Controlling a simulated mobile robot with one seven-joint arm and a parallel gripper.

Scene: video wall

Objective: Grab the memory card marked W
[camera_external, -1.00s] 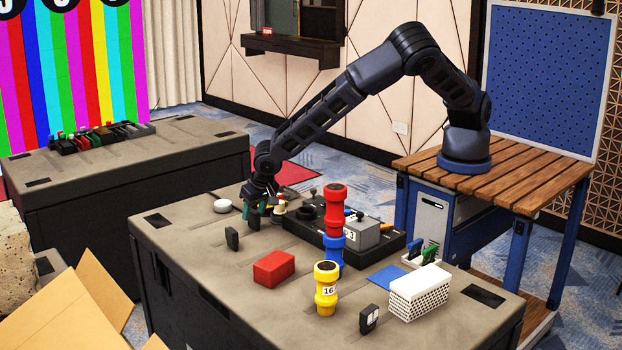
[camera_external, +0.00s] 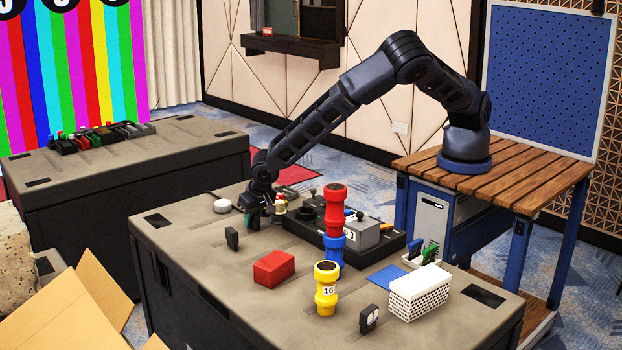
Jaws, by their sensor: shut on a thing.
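My gripper (camera_external: 252,205) is low over the far left part of the dark table, shut on a small dark piece that its fingers mostly hide. I cannot read any mark on that piece. A dark upright card (camera_external: 232,238) stands on the table in front of my gripper, a little to the left. Another dark card with a white label (camera_external: 369,318) stands near the front edge. Its letter is too small to read, so I cannot tell which card is marked W.
A white round puck (camera_external: 222,206) lies left of my gripper. A black console (camera_external: 318,231), a red-and-blue stack (camera_external: 335,225), a red block (camera_external: 274,268), a yellow cylinder marked 16 (camera_external: 326,290) and a white perforated box (camera_external: 419,292) stand to the right. The table's front left is clear.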

